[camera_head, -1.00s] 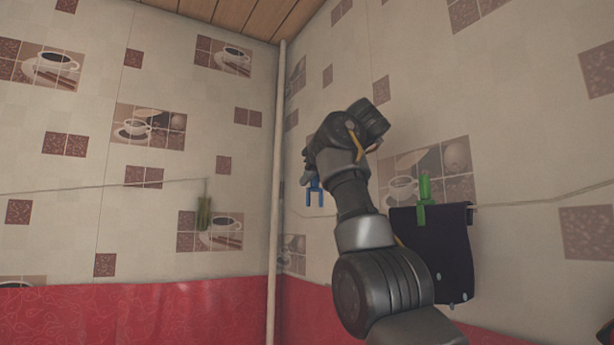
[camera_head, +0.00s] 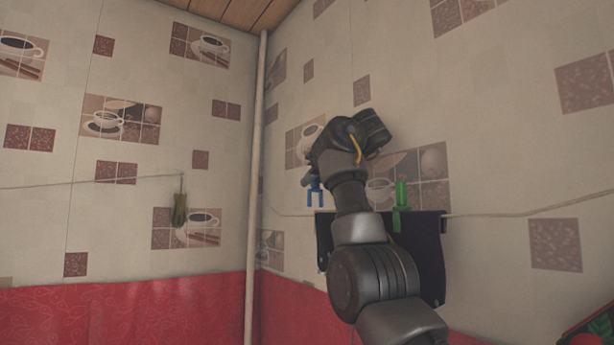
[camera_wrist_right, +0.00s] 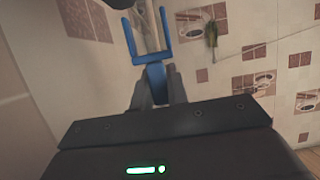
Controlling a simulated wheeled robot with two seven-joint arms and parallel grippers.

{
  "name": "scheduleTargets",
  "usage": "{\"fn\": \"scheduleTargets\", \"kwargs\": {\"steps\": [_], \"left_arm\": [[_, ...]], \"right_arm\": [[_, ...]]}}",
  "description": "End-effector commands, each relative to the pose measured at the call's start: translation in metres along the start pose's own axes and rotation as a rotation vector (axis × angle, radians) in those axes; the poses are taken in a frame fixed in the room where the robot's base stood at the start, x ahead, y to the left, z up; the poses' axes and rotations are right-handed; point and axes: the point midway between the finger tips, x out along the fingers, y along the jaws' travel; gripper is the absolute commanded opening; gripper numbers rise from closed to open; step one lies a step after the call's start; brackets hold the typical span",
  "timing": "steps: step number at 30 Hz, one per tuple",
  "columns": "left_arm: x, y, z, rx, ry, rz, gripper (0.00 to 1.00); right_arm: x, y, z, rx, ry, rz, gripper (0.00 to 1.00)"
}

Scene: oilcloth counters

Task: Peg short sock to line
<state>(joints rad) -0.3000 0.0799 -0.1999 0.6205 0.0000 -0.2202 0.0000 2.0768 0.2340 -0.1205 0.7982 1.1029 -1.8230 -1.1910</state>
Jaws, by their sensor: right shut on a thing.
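My right gripper (camera_head: 311,178) is shut on a blue peg (camera_head: 315,194), whose two prongs point down in the head view. The wrist view shows the same blue peg (camera_wrist_right: 154,74) between the grey fingertips (camera_wrist_right: 158,88), prongs pointing away. A dark cloth (camera_head: 429,255) hangs at the line (camera_head: 510,212), with a green peg (camera_head: 402,195) at its top edge. My arm hides its middle, and I cannot tell whether it is the short sock. The blue peg appears just above the cloth's left top corner; whether they touch is unclear. My left gripper is out of view.
An olive peg (camera_head: 180,208) hangs at the end of a line on the left wall. A white vertical pole (camera_head: 255,180) stands at the corner. Red oilcloth (camera_head: 120,308) covers the lower wall. A red and green item (camera_head: 597,328) shows at the lower right.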

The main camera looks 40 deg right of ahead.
Motion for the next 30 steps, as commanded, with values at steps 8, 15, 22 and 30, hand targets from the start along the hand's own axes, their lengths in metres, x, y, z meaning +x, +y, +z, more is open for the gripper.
{"fn": "scheduleTargets", "kwargs": {"steps": [8, 15, 22, 30], "left_arm": [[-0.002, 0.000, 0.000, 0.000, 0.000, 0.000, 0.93], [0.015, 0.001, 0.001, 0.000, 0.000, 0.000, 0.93], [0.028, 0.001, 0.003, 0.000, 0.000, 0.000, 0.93], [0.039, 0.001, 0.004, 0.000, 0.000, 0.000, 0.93]], "right_arm": [[0.003, 0.015, 0.006, 0.000, -0.001, 0.000, 0.00], [0.007, 0.015, 0.018, 0.000, 0.000, 0.001, 0.00], [0.012, 0.016, 0.030, 0.000, 0.001, 0.001, 0.00], [0.015, 0.017, 0.038, 0.001, 0.001, 0.001, 0.00]]}}
